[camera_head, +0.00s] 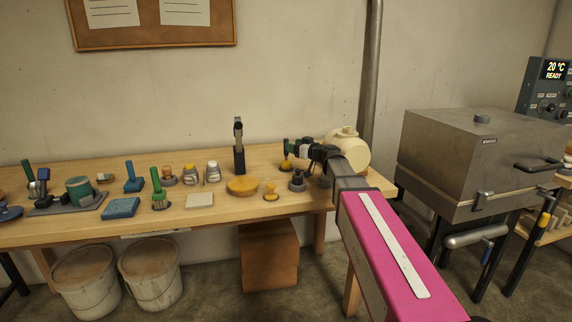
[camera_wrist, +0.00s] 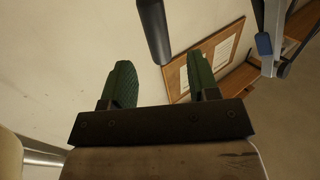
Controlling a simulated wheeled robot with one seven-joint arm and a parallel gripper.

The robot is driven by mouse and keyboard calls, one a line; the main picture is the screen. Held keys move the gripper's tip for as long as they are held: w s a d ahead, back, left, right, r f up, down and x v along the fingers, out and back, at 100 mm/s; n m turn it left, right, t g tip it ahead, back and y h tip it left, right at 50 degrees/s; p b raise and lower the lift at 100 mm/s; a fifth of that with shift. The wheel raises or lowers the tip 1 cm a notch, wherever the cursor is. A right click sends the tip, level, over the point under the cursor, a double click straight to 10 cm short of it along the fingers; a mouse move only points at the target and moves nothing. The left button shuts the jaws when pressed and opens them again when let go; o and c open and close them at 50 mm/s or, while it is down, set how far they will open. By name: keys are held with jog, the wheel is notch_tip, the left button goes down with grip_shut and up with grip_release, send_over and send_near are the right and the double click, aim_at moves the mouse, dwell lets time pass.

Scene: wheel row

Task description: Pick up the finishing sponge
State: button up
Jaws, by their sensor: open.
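Several small items on the wooden workbench could be the finishing sponge. A round yellow-orange pad (camera_head: 242,185) lies flat near the middle, a blue rectangular block (camera_head: 121,208) lies at the front left, and a pale flat block (camera_head: 199,200) lies between them. I cannot tell for certain which is the finishing sponge. My gripper (camera_head: 290,150) is over the bench's right part, right of the yellow-orange pad. In the wrist view my gripper (camera_wrist: 161,80) has its two green fingers apart with nothing between them. None of these pads shows in the wrist view.
The workbench (camera_head: 290,207) carries several brushes, jars and small tools at left and middle. A dark upright tool (camera_head: 239,145) stands behind the yellow-orange pad. A cream rounded vessel (camera_head: 347,150) is by my wrist. A grey kiln-like box (camera_head: 470,150) stands right of the bench.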

jog(key=x, duration=0.6)
jog(key=shift+w+a, duration=0.2)
jog(key=c, duration=1)
